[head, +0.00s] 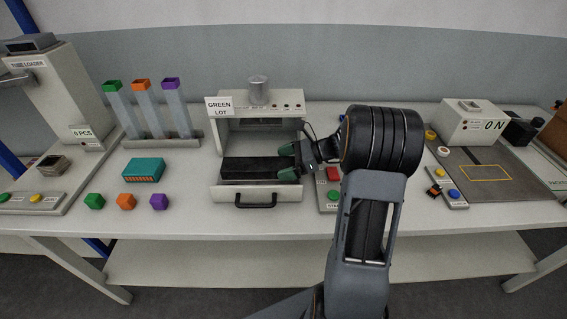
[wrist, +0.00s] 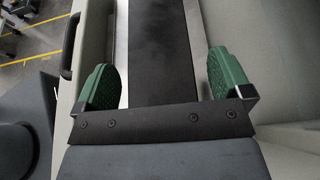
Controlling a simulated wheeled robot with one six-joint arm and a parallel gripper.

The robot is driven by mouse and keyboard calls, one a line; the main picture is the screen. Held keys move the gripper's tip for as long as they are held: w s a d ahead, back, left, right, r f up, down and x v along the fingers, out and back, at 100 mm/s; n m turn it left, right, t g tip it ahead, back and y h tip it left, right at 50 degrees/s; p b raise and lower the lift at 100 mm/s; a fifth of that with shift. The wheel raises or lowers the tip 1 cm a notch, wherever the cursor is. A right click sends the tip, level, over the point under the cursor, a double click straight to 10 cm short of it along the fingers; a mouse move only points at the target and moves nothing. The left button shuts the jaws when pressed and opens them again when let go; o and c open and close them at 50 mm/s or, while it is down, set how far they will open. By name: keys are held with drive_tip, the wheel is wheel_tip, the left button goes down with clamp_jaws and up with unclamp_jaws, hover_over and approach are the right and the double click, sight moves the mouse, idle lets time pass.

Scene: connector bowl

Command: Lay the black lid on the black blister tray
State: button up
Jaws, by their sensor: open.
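A long flat black piece (head: 250,169) lies in the open drawer of the white machine. It looks like the black lid, the black blister tray, or one on the other; I cannot tell which. My gripper (head: 288,161) is at the right end of this piece, open, with one green finger at its far side and one at its near side. In the wrist view the black strip (wrist: 158,45) runs between the two spread fingers of my gripper (wrist: 164,82), with a gap visible on each side. My gripper hides the right end of the piece.
The white machine (head: 290,99) with a GREEN LOT sign rises behind the drawer (head: 232,194). A teal connector block (head: 144,169), three coloured pieces and upright tubes stand left. A button box (head: 333,173) and an ON-marked station (head: 470,122) are right.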

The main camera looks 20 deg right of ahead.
drive_tip(key=v, duration=1.3)
drive_tip(key=s+a+r+n+h+p, duration=0.2)
drive_tip(key=s+a+n+h, duration=0.4)
drive_tip(key=a+n, duration=0.3)
drive_tip(key=s+a+r+n+g+h+p, duration=0.1)
drive_tip(key=s+a+r+n+h+p, duration=0.1)
drive_tip(key=s+a+n+h, duration=0.4)
drive_tip(key=s+a+n+p, duration=0.1)
drive_tip(key=a+n, duration=0.2)
drive_tip(key=n, duration=0.4)
drive_tip(key=shift+s+a+r+n, duration=0.15)
drive_tip(key=shift+a+r+n, duration=0.05)
drive_tip(key=shift+a+n, duration=0.15)
drive_tip(key=shift+c, duration=0.5)
